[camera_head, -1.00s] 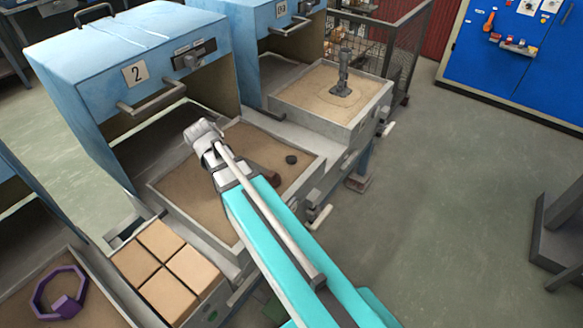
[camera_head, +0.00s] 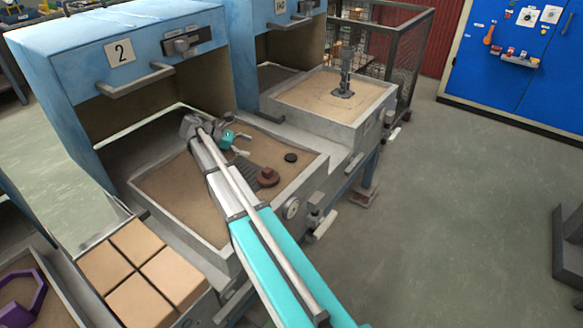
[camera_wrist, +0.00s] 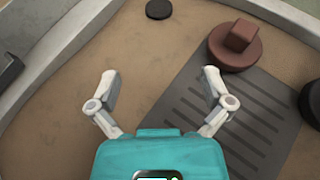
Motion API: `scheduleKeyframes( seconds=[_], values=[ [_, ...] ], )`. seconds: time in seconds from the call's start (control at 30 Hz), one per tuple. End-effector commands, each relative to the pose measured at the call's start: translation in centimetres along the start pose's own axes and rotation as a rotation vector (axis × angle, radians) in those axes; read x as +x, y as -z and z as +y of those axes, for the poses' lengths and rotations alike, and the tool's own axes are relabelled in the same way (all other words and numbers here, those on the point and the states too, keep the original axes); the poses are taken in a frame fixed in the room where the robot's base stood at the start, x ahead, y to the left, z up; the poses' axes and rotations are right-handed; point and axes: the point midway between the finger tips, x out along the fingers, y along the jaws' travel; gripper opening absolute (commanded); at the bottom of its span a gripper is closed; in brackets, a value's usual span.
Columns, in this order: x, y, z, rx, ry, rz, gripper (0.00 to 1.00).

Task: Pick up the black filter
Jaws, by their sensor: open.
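A small round black disc, which looks like the black filter (camera_head: 291,157), lies flat on the sand of the middle tray (camera_head: 322,166). It also shows at the top edge of the wrist view (camera_wrist: 159,9). My gripper (camera_head: 244,143) is over the same tray, to the left of the disc in the head view. In the wrist view the two white fingers (camera_wrist: 161,76) are spread with nothing between them, and the disc lies beyond the tips, apart from them.
A brown round piece with a block on top (camera_wrist: 235,44) rests at the end of a dark ribbed plate (camera_wrist: 225,110), close to the right finger. A dark object (camera_wrist: 312,103) is cut off at the wrist view's right edge. The blue box numbered 2 (camera_head: 122,52) stands behind the tray.

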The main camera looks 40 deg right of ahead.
Motion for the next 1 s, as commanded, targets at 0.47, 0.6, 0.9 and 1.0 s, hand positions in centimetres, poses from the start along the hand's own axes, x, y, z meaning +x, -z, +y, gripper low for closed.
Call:
scheduleKeyframes(
  seconds=[0.47,0.6,0.9,1.0],
  values=[
    [0.1,0.2,0.9,-0.037,0.005,-0.045,1.0],
    [0.2,0.2,0.9,-0.037,0.005,-0.044,1.0],
    [3.0,0.3,0.7,-0.036,0.017,-0.047,1.0],
    [4.5,0.3,0.6,-0.036,0.018,-0.047,1.0]
  ],
)
